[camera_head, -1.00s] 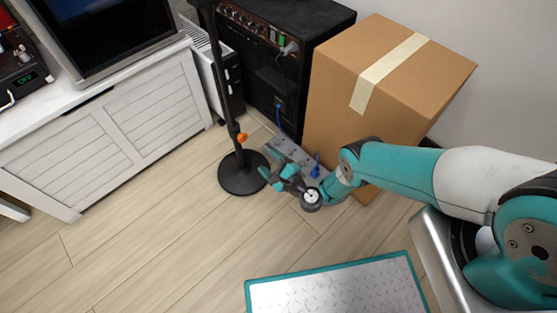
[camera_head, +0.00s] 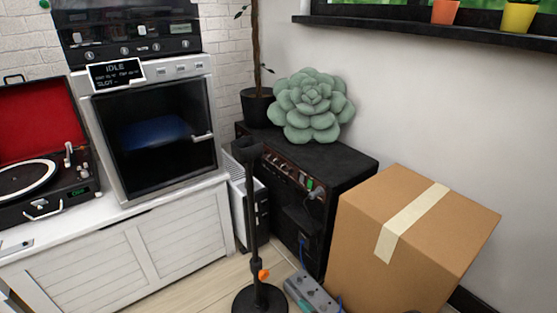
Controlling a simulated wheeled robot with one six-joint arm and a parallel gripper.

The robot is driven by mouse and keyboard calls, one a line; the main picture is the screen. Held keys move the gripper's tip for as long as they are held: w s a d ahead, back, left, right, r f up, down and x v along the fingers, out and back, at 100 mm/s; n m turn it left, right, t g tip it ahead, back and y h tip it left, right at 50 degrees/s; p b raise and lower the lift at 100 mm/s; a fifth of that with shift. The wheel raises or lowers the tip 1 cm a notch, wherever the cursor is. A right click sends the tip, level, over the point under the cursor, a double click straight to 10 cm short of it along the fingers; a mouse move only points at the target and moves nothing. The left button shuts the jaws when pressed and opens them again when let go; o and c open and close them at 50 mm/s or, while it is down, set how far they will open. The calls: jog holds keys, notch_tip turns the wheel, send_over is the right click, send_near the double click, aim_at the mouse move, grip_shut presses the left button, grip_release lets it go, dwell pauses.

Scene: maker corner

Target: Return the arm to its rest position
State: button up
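My arm and my gripper are out of view in the head view at this moment. Nothing shows of whether the gripper is open or shut.
A black stand (camera_head: 252,220) with a round base stands on the floor. Behind it are a black amplifier (camera_head: 325,160) with a green succulent cushion (camera_head: 313,105) on top, and a taped cardboard box (camera_head: 410,240). A power strip (camera_head: 309,293) lies on the floor. A white cabinet (camera_head: 130,245) bears an oven-like machine (camera_head: 155,140) and a record player (camera_head: 45,195).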

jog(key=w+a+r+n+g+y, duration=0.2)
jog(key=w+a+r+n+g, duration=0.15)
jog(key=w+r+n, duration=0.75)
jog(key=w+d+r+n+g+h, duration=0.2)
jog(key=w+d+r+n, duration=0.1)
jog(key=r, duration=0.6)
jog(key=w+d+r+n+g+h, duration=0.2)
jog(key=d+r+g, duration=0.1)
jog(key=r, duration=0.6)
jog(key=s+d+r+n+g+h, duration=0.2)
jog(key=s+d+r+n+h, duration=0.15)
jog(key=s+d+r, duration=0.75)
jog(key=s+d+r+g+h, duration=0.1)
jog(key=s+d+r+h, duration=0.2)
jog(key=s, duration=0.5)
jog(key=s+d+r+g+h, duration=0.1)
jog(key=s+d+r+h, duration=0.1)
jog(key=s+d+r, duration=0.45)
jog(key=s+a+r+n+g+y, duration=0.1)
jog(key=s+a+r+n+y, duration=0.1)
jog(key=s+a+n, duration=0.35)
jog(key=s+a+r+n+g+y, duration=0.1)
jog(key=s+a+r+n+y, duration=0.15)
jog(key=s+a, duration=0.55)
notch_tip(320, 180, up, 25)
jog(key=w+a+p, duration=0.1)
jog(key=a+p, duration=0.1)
jog(key=p, duration=2.3)
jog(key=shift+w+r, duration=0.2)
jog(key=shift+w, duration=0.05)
